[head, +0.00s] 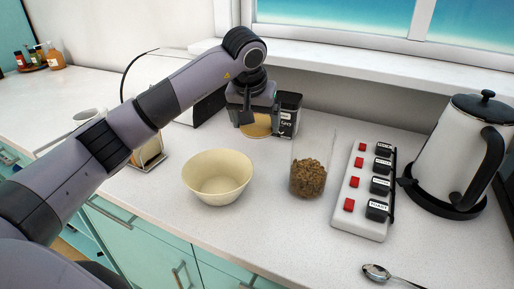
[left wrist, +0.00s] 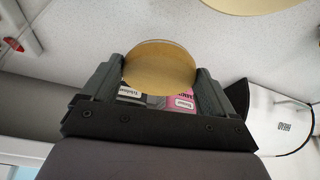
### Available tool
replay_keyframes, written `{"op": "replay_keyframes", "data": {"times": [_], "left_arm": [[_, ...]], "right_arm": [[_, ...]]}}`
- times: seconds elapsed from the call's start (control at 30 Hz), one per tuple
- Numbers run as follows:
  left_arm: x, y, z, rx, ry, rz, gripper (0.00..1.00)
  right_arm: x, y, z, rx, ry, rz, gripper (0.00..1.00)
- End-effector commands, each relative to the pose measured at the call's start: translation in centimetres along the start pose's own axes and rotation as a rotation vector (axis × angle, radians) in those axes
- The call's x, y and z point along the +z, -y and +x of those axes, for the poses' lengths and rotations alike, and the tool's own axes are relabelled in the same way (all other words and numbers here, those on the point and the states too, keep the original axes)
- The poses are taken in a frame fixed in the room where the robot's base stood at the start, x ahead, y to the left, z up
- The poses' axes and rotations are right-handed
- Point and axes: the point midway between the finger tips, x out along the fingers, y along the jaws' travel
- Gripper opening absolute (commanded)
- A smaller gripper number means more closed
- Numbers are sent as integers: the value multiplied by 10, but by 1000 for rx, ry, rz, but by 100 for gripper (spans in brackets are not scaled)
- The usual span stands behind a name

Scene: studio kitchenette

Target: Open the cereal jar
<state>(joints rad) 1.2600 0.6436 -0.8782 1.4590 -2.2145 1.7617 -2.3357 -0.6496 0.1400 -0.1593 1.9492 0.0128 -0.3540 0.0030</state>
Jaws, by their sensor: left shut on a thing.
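The cereal jar (head: 308,178) is a clear glass cylinder partly filled with brown cereal. It stands upright on the counter with no lid on its top. My left gripper (head: 257,117) is behind and left of the jar, apart from it. It is shut on a round wooden lid (head: 258,128). In the left wrist view the lid (left wrist: 160,67) sits between the two fingers of my left gripper (left wrist: 162,80). I cannot tell whether the lid touches the counter. My right gripper is not in view.
A black canister (head: 289,115) stands just right of my left gripper. A cream bowl (head: 218,178) is left of the jar. A power strip (head: 362,190) with red switches and black plugs, a kettle (head: 455,150) and a spoon (head: 378,272) are to the right. The front counter is mostly clear.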

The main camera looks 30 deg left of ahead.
Motion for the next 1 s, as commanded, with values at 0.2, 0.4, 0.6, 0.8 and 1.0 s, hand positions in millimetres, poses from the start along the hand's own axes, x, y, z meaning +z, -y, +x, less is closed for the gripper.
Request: {"op": "replay_keyframes", "data": {"times": [0.2,0.4,0.6,0.8,1.0], "left_arm": [[13,0,32,0,0,0,51],[18,0,44,0,0,0,51],[29,0,69,-1,2,0,51],[29,0,71,0,-2,0,51],[30,0,74,0,-2,0,94]], "right_arm": [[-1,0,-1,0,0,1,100],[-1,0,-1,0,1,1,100],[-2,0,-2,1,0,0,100],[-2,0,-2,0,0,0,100],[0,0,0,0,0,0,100]]}}
